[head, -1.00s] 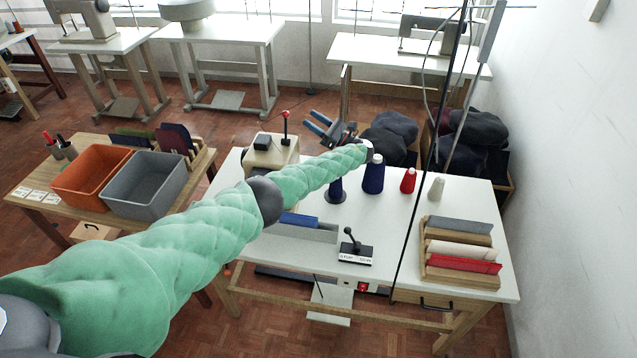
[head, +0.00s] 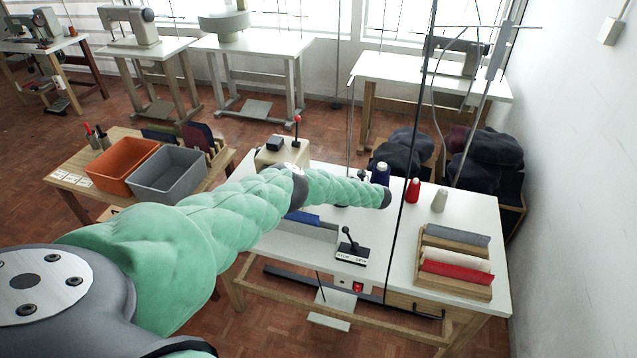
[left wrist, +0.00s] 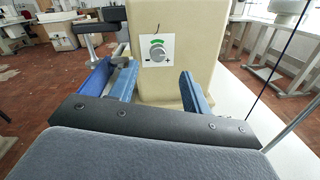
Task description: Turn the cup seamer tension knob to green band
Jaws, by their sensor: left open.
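The tension knob (left wrist: 157,54) is a small round grey dial on a white plate on the cream cup seamer (left wrist: 190,25). A green band (left wrist: 157,42) arcs above the knob, with a minus mark left and a plus mark right. Where the knob points is too small to tell. My left gripper (left wrist: 158,72) is open and empty, its blue fingers to either side of and below the knob in the picture. It does not appear to touch the knob. In the head view the seamer (head: 272,157) shows behind my left arm, which hides the gripper there. My right gripper is not in view.
The white table (head: 470,215) bears a red-knobbed lever (head: 298,122), a black lever switch (head: 350,245), blue and red (head: 413,191) thread cones, and a wooden rack (head: 455,285). An orange bin (head: 115,170) and grey bin (head: 168,175) stand left. A black pole crosses the view.

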